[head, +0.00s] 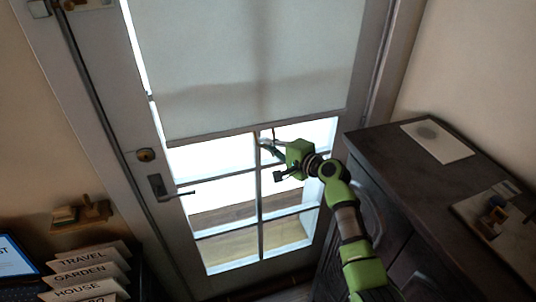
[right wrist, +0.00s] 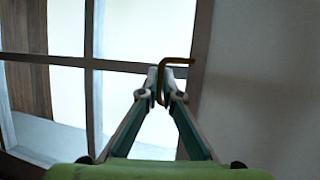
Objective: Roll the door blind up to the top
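The pale door blind (head: 240,65) covers the upper part of the door's glass; its bottom bar (head: 225,133) hangs level with the top of the uncovered panes. In the right wrist view the blind (right wrist: 265,110) fills the right side. A bent brass pull (right wrist: 178,60) sticks out from the bar. My right gripper (head: 267,146) is at the bar, a little right of the door's middle. In the right wrist view its fingertips (right wrist: 164,86) are closed together around the pull. My left gripper is not in view.
A dark cabinet (head: 430,190) stands right of the door, close to my right arm, with a flat panel on top. The door's lever handle (head: 165,188) juts out at the left. Labelled signs (head: 85,270) and a small wall shelf (head: 80,215) are at lower left.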

